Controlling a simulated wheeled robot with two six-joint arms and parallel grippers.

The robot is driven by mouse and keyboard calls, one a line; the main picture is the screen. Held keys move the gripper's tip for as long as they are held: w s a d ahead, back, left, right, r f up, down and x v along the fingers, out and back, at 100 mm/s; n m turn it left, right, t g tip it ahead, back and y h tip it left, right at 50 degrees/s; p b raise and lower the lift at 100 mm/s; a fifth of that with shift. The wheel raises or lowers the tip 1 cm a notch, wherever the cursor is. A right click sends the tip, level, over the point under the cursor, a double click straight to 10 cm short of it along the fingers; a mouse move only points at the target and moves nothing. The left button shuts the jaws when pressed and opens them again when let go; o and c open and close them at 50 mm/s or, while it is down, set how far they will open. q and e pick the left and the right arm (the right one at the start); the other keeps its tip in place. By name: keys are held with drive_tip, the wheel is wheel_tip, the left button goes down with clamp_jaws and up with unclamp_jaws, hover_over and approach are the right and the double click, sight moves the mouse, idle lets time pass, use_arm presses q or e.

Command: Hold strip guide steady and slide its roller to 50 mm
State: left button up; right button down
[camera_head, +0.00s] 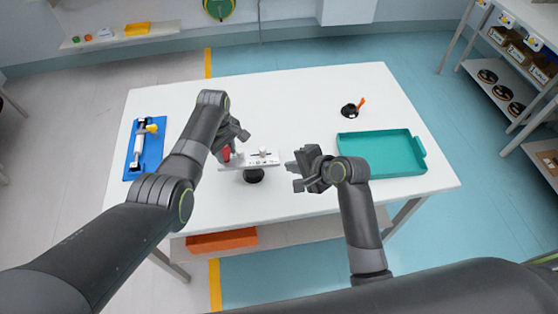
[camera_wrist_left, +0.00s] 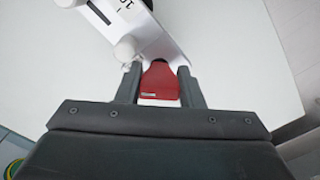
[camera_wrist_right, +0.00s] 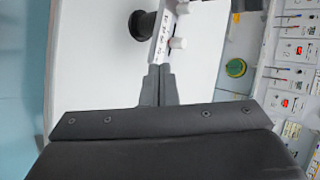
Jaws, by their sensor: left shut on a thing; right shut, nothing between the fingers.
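The strip guide (camera_head: 249,161) is a white bar with dark scale marks, standing on a round black base (camera_head: 254,175) near the table's front middle. It also shows in the right wrist view (camera_wrist_right: 164,33). A small white roller knob (camera_head: 263,151) sits on the bar; a white knob also shows in the right wrist view (camera_wrist_right: 178,43). My left gripper (camera_head: 229,151) is shut on the guide's red end piece (camera_wrist_left: 160,82). My right gripper (camera_head: 294,176) is shut and empty, just right of the guide's other end. In its own wrist view its fingertips (camera_wrist_right: 159,72) look close to the bar's end.
A green tray (camera_head: 421,148) lies at the table's right. A black round item with an orange part (camera_head: 349,110) is at the back right. A blue board with a roller fixture (camera_head: 155,160) lies at the left. The white table's back middle (camera_head: 290,100) is clear.

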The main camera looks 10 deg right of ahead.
drive_tip(key=s+a+f+m+y, duration=0.25)
drive_tip(key=a+m+y, duration=0.3)
drive_tip(key=m, duration=0.45)
drive_tip(key=m+t, duration=0.7)
drive_tip(key=m, duration=1.7)
approach(265, 165)
drive_tip(key=s+a+r, duration=0.3)
drive_tip(key=shift+h, duration=0.45)
drive_tip(key=shift+w+a+f, duration=0.1)
drive_tip(key=shift+w+a, duration=0.45)
drive_tip(key=shift+w, duration=1.25)
drive_tip(key=shift+w+a+f, duration=0.1)
drive_tip(key=shift+w+a, duration=0.4)
drive_tip(key=shift+w, duration=1.35)
drive_tip(key=shift+w+a+f, duration=0.1)
drive_tip(key=shift+w+a, duration=0.45)
drive_tip(key=shift+w, duration=1.25)
